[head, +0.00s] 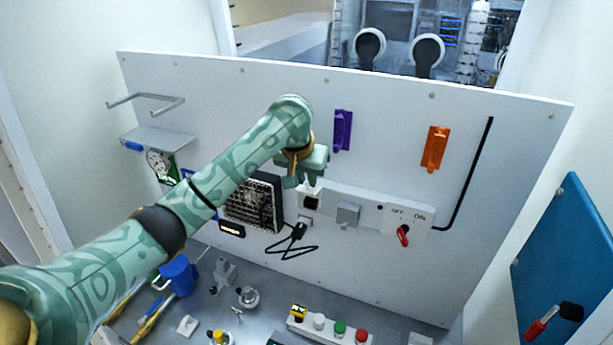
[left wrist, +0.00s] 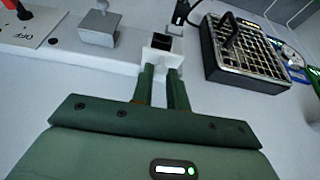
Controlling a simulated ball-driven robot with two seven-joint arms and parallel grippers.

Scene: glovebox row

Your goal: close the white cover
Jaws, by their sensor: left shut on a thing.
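The white cover (left wrist: 160,58) shows in the left wrist view between my left fingertips, at the edge of a dark square socket opening (left wrist: 162,43). The cover stands open, and the opening is uncovered. In the head view the dark opening (head: 311,203) sits on a white panel strip (head: 370,212), just below my left gripper (head: 303,182). My left gripper also shows in the left wrist view (left wrist: 162,75), with its two fingers shut on the cover. In the head view the cover is mostly hidden by the gripper. My right gripper is not in view.
A fan grille (head: 250,203) is left of the socket, and a black plug with cable (head: 298,231) is just below. A grey box (head: 347,213) and a red switch (head: 403,235) are to the right. Purple (head: 342,131) and orange (head: 434,148) handles are above.

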